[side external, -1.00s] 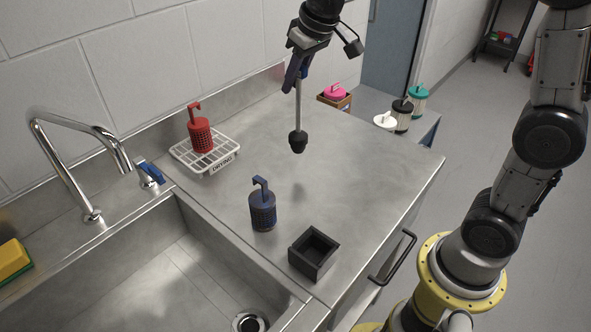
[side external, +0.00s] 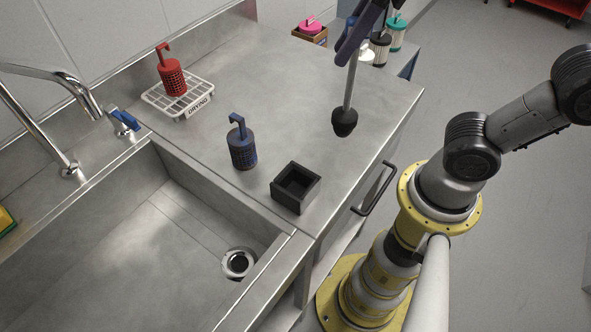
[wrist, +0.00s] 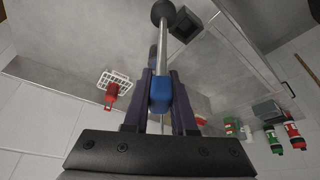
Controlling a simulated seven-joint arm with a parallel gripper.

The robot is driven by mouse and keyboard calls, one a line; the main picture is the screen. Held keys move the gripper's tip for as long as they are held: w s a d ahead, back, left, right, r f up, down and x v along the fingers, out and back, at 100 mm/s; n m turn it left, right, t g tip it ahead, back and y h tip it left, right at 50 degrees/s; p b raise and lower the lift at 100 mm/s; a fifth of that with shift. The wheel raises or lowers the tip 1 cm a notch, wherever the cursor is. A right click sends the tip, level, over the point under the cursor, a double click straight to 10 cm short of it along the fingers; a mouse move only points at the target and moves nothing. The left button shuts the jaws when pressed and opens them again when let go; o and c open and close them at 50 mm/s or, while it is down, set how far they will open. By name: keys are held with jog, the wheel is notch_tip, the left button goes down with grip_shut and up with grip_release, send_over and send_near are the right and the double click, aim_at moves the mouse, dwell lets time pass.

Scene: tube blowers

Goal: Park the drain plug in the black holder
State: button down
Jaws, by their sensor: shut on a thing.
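The drain plug (side external: 344,121) is a black rounded stopper on a thin metal rod, hanging nearly upright with a slight tilt. My gripper (side external: 360,34) has its dark purple fingers at the rod's upper end. In the wrist view my gripper (wrist: 160,96) is shut on the plug's blue handle, and the stopper (wrist: 163,12) points away from the fingers. The black holder (side external: 296,187) is an open square box on the steel counter, near its front edge. The stopper appears right of and behind the holder, apart from it and raised above the counter.
A navy strainer (side external: 242,143) with a hook stands left of the holder. A red strainer (side external: 172,73) sits on a white drying rack (side external: 184,100). The sink (side external: 150,235) lies front left, with a drain (side external: 238,263). Several containers stand behind the counter.

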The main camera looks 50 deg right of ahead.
jog(key=s+a+r+n, duration=0.1)
jog(key=s+r+n, duration=0.1)
jog(key=s, duration=0.6)
jog(key=w+a+f, duration=0.9)
jog(key=w+f, duration=0.2)
jog(key=f, duration=0.1)
jog(key=shift+f+n+g+y, duration=0.2)
jog(key=shift+n+g+y, duration=0.2)
jog(key=shift+f, duration=0.1)
jog(key=c, duration=0.7)
grip_release()
jog(key=shift+c, duration=0.2)
